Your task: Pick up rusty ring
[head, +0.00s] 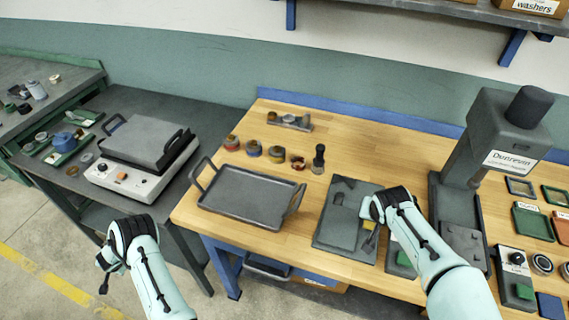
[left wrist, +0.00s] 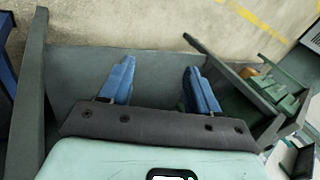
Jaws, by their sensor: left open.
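Several small rings stand in a row behind the tray on the wooden bench in the head view. The one at the right end, a red-brown ring (head: 298,162), looks most like the rusty ring, but it is too small to be sure. My left gripper (head: 104,275) is low at the left, in front of the benches and far from the rings. In the left wrist view its two blue fingers (left wrist: 162,88) are spread apart with nothing between them. My right gripper (head: 369,211) is over the grey mat at the bench's middle; its jaw gap is hard to see.
An empty dark tray (head: 250,211) with raised handles lies between my left gripper and the rings. A black upright tool (head: 319,158) stands beside the red-brown ring. A press (head: 460,215) stands at right, a hotplate device (head: 125,183) at left.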

